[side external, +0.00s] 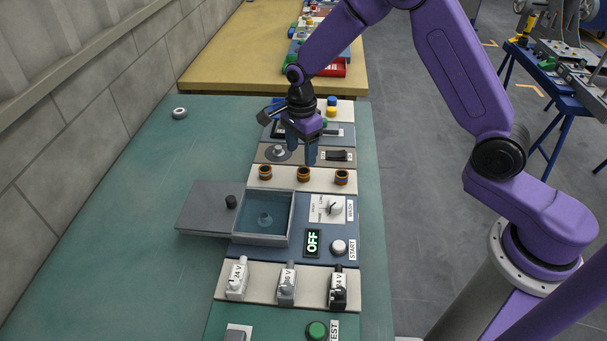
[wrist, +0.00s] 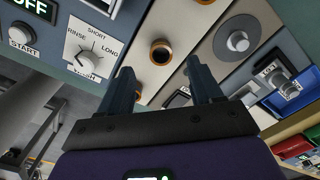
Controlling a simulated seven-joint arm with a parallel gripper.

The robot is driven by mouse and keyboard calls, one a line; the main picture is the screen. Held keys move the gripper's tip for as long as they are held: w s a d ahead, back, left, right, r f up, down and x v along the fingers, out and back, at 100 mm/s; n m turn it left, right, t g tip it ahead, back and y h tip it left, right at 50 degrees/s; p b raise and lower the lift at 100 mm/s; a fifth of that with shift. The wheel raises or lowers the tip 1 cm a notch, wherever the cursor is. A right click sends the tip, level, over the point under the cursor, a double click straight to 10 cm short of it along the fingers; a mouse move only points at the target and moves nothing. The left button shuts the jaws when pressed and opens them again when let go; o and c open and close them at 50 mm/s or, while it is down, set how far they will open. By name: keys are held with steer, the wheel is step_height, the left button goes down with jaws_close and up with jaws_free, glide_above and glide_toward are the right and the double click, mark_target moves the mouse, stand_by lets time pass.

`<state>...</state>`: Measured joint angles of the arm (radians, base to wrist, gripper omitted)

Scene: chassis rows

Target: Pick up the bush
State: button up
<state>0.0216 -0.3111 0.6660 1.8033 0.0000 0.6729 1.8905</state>
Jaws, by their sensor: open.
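My gripper (side external: 301,153) is open and empty, pointing down over the row of panels; its fingers also show in the wrist view (wrist: 160,70). A grey ring (side external: 179,113), which looks like a bush, lies flat on the green bench at the far left, well apart from my gripper. Three orange-rimmed dark round pieces (side external: 303,174) sit on a cream panel just in front of my gripper; one shows in the wrist view (wrist: 160,52) beyond the fingertips. A grey disc with a raised hub (side external: 278,152) is beside my fingers; it also shows in the wrist view (wrist: 238,41).
An open tank (side external: 264,238) with a small part inside has a grey lid (side external: 211,207) at its left. A dial (side external: 331,207), an OFF display (side external: 312,242) and several levers (side external: 287,284) stand nearer.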

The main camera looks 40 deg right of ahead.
mark_target(302, 170)
steer(key=shift+d+f, duration=0.15)
steer(key=shift+f, duration=3.5)
steer(key=c, duration=1.2)
